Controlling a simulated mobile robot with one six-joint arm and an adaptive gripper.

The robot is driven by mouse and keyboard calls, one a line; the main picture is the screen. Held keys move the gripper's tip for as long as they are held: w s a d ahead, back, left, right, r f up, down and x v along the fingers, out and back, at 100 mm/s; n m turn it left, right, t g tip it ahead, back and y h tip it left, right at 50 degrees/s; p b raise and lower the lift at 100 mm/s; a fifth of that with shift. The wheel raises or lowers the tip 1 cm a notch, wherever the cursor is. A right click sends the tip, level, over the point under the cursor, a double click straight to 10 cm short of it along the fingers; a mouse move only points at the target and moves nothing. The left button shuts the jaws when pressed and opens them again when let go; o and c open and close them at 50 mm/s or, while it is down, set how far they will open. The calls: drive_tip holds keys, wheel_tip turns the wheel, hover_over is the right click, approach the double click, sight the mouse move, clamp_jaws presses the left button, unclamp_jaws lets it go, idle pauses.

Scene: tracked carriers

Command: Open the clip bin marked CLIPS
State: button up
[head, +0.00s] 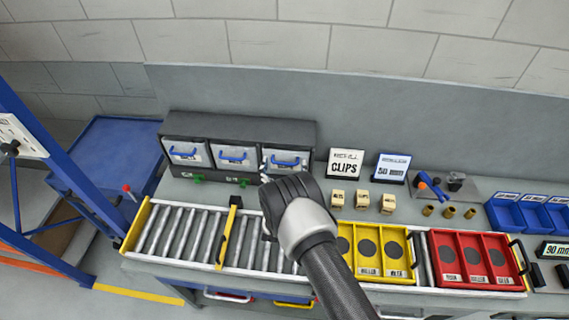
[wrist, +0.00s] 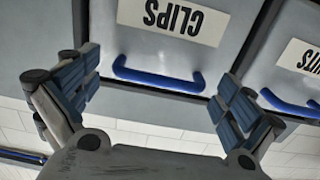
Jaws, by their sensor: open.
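The clip bin (head: 286,161) is the right one of three grey-fronted bins in a dark cabinet; its label is hard to read in the head view. In the wrist view the bin front (wrist: 130,45) shows upside down with a white CLIPS label (wrist: 173,20) and a blue bar handle (wrist: 158,80). The bin looks closed, level with its neighbours. My gripper (wrist: 156,75) is open and empty, one finger on each side of the handle. Whether the pads touch it cannot be told. In the head view my gripper (head: 280,178) is just in front of this bin.
Two other bins with blue handles (head: 233,155) (head: 185,152) are to the left. A REFILL CLIPS sign (head: 345,166) and small tan blocks (head: 363,198) stand to the right. A roller conveyor (head: 185,232) with yellow (head: 402,273) and red (head: 507,283) trays runs along the front.

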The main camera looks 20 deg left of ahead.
drive_tip(key=shift+w+a, duration=0.1)
drive_tip(key=shift+w, duration=0.15)
drive_tip(key=shift+c, duration=0.6)
drive_tip(key=shift+r, duration=0.1)
drive_tip(key=c, duration=1.4)
